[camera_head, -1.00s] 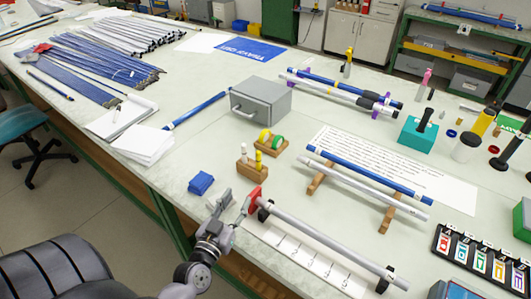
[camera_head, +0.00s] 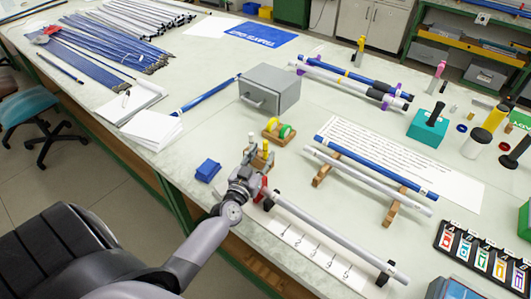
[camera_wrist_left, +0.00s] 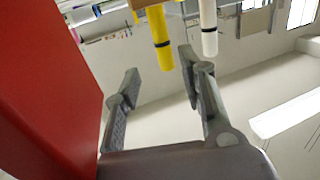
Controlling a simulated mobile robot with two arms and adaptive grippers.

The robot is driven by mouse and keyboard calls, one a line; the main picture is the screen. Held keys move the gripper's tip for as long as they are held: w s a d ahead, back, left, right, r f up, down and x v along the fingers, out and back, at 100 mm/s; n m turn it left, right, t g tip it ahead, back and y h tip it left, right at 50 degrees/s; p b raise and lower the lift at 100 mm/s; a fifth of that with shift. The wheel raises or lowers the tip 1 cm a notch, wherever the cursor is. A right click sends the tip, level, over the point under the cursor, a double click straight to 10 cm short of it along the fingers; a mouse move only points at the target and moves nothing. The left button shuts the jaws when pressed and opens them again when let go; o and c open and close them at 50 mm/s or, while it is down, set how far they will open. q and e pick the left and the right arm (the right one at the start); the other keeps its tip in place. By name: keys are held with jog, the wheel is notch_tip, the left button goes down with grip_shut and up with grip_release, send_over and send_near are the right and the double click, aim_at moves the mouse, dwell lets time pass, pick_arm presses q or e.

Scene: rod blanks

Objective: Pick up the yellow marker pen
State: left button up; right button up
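The yellow marker pen (camera_head: 265,146) stands upright in a small wooden block (camera_head: 266,162), with a white marker (camera_head: 252,145) to its left. In the left wrist view the picture is upside down; the yellow marker (camera_wrist_left: 159,38) and the white marker (camera_wrist_left: 208,28) hang from the top, each with a dark band. My left gripper (camera_head: 251,160) is at the near side of the block and partly covers it. In the wrist view its two fingers (camera_wrist_left: 160,68) are spread, with the yellow marker's end showing between their tips. Contact cannot be seen. My right gripper is out of view.
A red piece (camera_head: 264,187) at the rod stand's end is close beside my left gripper and fills the wrist view's left side. A grey rod (camera_head: 330,236) lies right of it. A blue block (camera_head: 208,170) lies left. Tape rolls (camera_head: 286,131) stand behind.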

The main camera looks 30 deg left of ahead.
aim_at(264, 146)
pick_arm(q)
jog(key=w, duration=0.1)
jog(key=w+a, duration=0.1)
jog(key=w, duration=0.3)
jog(key=shift+a, duration=0.4)
jog(key=shift+c, duration=0.8)
grip_shut()
